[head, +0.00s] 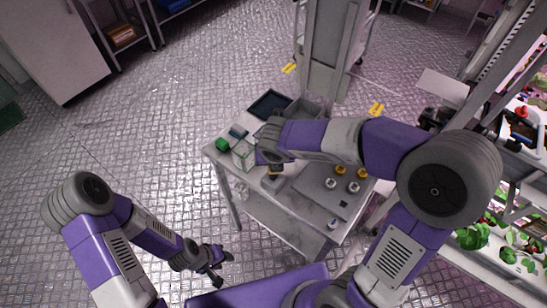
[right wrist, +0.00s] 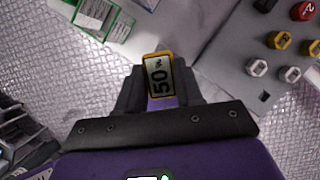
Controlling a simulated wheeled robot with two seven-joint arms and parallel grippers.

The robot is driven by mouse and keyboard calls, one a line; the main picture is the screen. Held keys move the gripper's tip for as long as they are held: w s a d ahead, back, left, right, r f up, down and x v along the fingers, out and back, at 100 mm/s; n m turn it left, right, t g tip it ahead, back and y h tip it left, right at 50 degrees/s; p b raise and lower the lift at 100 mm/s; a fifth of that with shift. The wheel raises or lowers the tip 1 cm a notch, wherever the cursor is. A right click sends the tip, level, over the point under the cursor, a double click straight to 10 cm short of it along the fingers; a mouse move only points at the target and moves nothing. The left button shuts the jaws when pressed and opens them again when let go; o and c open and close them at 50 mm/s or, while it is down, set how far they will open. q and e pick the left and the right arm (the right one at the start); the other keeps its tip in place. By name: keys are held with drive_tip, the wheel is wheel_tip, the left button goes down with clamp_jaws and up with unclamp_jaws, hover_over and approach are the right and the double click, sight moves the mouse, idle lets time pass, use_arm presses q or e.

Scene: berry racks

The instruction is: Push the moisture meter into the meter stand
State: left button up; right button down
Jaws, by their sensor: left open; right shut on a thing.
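The moisture meter (right wrist: 160,78) has a yellow rim and a pale face reading "50". My right gripper (right wrist: 159,100) is shut on it, with one dark finger on each side. In the head view the right gripper (head: 273,168) is over the table's front left part, and my forearm and wrist partly hide what is below. I cannot single out the meter stand for sure. A grey board (right wrist: 222,60) to the right of the meter has a small dark square opening (right wrist: 265,95). My left gripper (head: 219,268) is open and empty, low and left of the table.
The board (head: 312,186) bears several yellow and white hexagonal knobs. A clear green-edged box (head: 244,153), a green item (head: 222,144) and a dark tray (head: 269,104) are on the table's left and back. Planted racks (head: 510,235) stand at right. Floor at left is free.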

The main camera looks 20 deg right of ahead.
drive_tip(key=shift+f, duration=0.1)
drive_tip(key=shift+f+b, duration=1.25)
drive_tip(key=shift+f, duration=0.4)
drive_tip(key=shift+c, duration=1.2)
unclamp_jaws()
drive_tip(key=shift+r, duration=0.15)
drive_tip(key=shift+r+p, duration=2.9)
drive_tip(key=shift+p, duration=0.4)
